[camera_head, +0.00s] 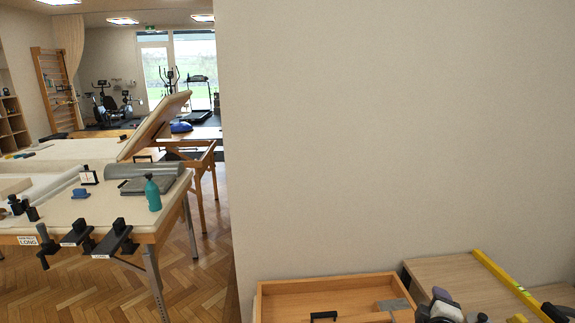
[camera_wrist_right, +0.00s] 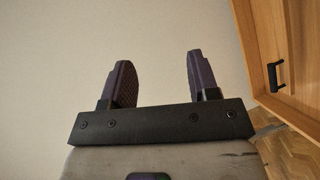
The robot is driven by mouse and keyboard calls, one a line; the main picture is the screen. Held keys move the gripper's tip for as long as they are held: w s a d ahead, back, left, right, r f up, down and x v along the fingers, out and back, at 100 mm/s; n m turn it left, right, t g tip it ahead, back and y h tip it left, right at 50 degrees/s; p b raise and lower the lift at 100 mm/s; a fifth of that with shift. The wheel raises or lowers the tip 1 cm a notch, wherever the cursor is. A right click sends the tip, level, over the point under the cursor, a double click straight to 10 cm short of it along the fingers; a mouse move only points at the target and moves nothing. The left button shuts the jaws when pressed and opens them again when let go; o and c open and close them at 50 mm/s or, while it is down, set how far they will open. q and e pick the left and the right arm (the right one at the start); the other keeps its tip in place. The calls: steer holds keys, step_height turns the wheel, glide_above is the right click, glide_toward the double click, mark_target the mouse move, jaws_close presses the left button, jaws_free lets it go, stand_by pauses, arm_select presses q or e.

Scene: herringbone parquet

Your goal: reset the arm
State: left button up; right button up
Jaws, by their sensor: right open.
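My right gripper (camera_wrist_right: 158,75) shows its two dark fingers well apart in the wrist view, with nothing between them and a plain pale surface beyond. In the head view, part of my right gripper (camera_head: 441,303) shows low at the right, near the bottom edge, in front of the wooden board. Its fingertips are hard to make out there. My left gripper is in neither view.
A wooden tray or drawer (camera_head: 290,287) with a black handle (camera_head: 324,316) lies at bottom centre; a similar black handle (camera_wrist_right: 276,75) shows in the wrist view. A yellow bar (camera_head: 505,278) lies at right. A treatment table (camera_head: 120,206) stands left.

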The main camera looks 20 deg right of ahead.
steer(key=s+a+f+m+g+y+p, duration=0.1)
steer(key=s+a+f+y+p, duration=0.3)
steer(key=a, duration=0.5)
steer(key=s+a+f+g+y+p, duration=0.1)
steer(key=s+a+f+y, duration=0.15)
steer(key=s+a, duration=0.55)
steer(key=s+a+f+m+g+y+p, duration=0.2)
steer(key=s+a+m+g+y+p, duration=0.25)
steer(key=s+a+p, duration=0.9)
arm_select(q)
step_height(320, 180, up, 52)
steer(key=p, duration=3.2)
arm_select(e)
step_height(320, 180, up, 37)
steer(key=s+d, duration=0.1)
steer(key=d, duration=0.1)
steer(key=shift+s+f+n, duration=0.15)
steer(key=shift+s+n, duration=0.15)
steer(key=shift+n, duration=0.05)
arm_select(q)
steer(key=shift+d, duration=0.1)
arm_select(e)
steer(key=shift+g, duration=0.25)
